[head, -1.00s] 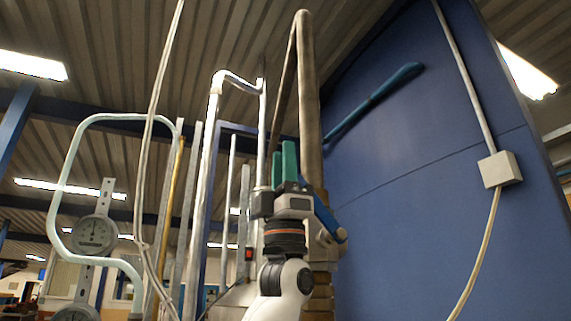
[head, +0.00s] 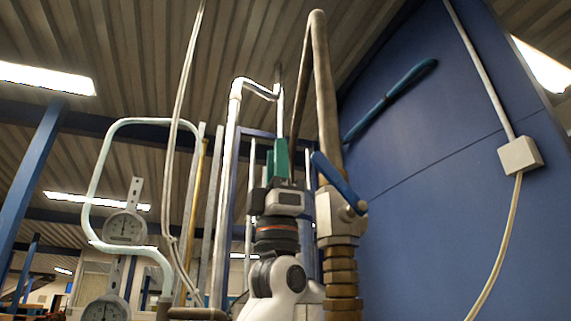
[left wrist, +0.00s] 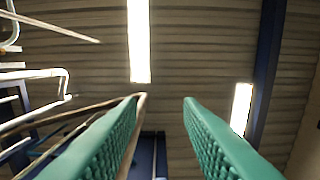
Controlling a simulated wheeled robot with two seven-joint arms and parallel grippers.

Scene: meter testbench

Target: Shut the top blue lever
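A short blue lever (head: 336,182) slants up and to the left from a valve (head: 338,214) on the thick brown pipe (head: 325,90) in the head view. A longer blue handle (head: 390,100) slants up to the right behind that pipe, in front of the blue wall. My left gripper (head: 276,152), with green fingers, points upward just left of the short lever, with a small gap between them in the picture. In the left wrist view its fingers (left wrist: 165,100) are apart with nothing gripped between them. My right gripper is not in view.
A blue wall panel (head: 430,170) with a junction box (head: 520,155) and cable stands at the right. Silver pipes (head: 227,150) rise close left of my left gripper. Round gauges (head: 124,228) and a bent pale pipe (head: 97,180) are farther left.

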